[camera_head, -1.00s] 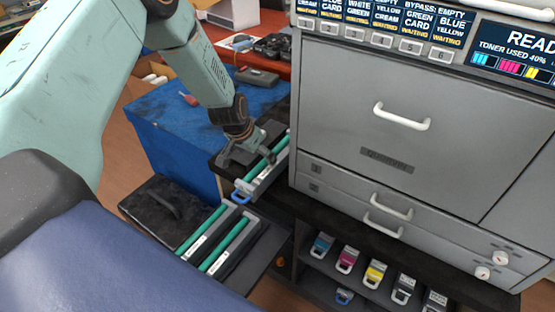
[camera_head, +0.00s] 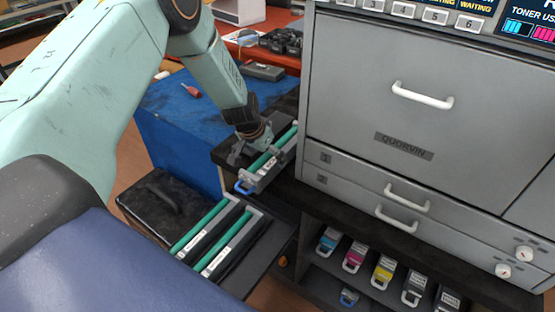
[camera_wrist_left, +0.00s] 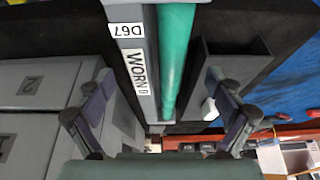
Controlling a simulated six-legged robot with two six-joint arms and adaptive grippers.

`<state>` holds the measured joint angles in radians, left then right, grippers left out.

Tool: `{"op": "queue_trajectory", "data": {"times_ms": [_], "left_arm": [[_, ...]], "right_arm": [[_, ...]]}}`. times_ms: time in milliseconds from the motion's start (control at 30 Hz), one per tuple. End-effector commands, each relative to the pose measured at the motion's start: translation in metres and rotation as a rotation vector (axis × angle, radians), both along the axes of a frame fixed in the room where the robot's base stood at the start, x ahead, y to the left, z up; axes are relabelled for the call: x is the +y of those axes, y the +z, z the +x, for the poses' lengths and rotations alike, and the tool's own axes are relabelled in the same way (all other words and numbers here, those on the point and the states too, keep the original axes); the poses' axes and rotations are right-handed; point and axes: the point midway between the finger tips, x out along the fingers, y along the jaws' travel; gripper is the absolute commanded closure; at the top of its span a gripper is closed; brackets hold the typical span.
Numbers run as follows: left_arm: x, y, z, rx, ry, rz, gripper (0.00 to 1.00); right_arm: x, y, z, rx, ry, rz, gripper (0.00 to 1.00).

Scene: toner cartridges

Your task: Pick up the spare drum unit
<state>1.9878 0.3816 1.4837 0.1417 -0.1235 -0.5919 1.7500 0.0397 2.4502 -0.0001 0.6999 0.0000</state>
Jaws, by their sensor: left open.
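A drum unit (camera_head: 268,168) with a green roller, grey frame and blue handle lies on the dark ledge beside the printer. In the left wrist view this unit (camera_wrist_left: 135,50) bears the labels "D67" and "WORN", the end cut off. My left gripper (camera_wrist_left: 160,85) is open, its fingers apart on either side of it; I cannot tell if they touch it. The gripper also shows over its far part in the head view (camera_head: 252,148). Two similar drum units (camera_head: 205,228) (camera_head: 233,245) lie side by side on a lower tray; their labels are too small to read.
The grey printer (camera_head: 400,90) with white drawer handles stands right of the ledge. Toner cartridges (camera_head: 383,271) sit on a shelf below. A black case (camera_head: 155,212) is left of the tray. A dark grey holder (camera_wrist_left: 228,70) stands beside the worn unit.

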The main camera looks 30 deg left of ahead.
Motion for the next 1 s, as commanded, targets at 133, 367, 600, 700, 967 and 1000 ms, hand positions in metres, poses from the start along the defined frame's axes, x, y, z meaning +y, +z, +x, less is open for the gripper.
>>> {"op": "queue_trajectory", "data": {"times_ms": [133, 367, 600, 700, 967, 1000], "left_arm": [[-0.0008, -0.0101, 0.0045, 0.000, -0.001, 0.000, 0.08], [-0.0006, -0.0095, 0.0051, -0.001, -0.001, 0.000, 0.08], [-0.0006, -0.0095, 0.0051, -0.001, -0.001, 0.000, 0.24], [-0.0006, -0.0095, 0.0050, -0.001, -0.001, 0.000, 0.32], [-0.0006, -0.0096, 0.0048, 0.000, -0.001, 0.000, 0.54], [-0.0006, -0.0096, 0.0048, -0.001, -0.001, 0.000, 0.58]], "right_arm": [[-0.0001, -0.0080, 0.0001, 0.000, 0.000, 0.000, 0.60], [-0.0001, -0.0073, 0.0001, 0.000, 0.000, 0.000, 0.60], [-0.0001, -0.0072, 0.0001, 0.000, 0.000, 0.000, 0.60], [-0.0001, -0.0072, 0.0001, 0.000, 0.000, 0.000, 0.60], [-0.0001, -0.0072, 0.0002, 0.000, 0.000, 0.000, 0.60], [-0.0001, -0.0072, 0.0002, 0.000, 0.000, 0.000, 0.60]]}}
